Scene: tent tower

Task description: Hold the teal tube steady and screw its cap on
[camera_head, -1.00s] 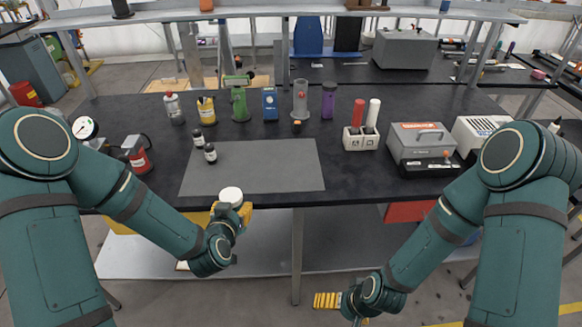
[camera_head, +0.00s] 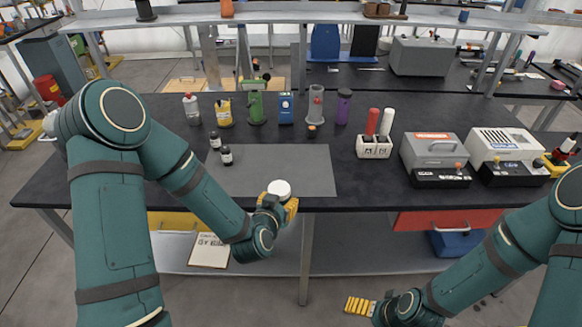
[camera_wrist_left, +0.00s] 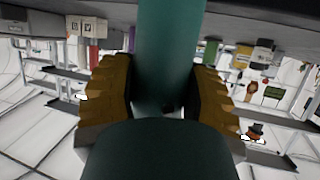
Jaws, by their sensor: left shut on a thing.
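My left gripper (camera_head: 277,203) is at the front edge of the bench, by the front of the grey mat. Its yellow fingers are shut on the teal tube (camera_wrist_left: 170,50), which stands between them in the left wrist view. In the head view only a white round top (camera_head: 279,188) shows above the fingers; I cannot tell whether it is the cap or the tube's end. My right gripper (camera_head: 360,306) is low in front of the bench, away from the tube, with yellow fingers whose opening I cannot make out. I see no separate cap for sure.
The grey mat (camera_head: 285,170) is mostly clear, with two small dark bottles (camera_head: 226,155) at its left. Several bottles and holders, including a green one (camera_head: 257,108), stand behind it. A white rack (camera_head: 374,147) and grey machines (camera_head: 433,155) stand right.

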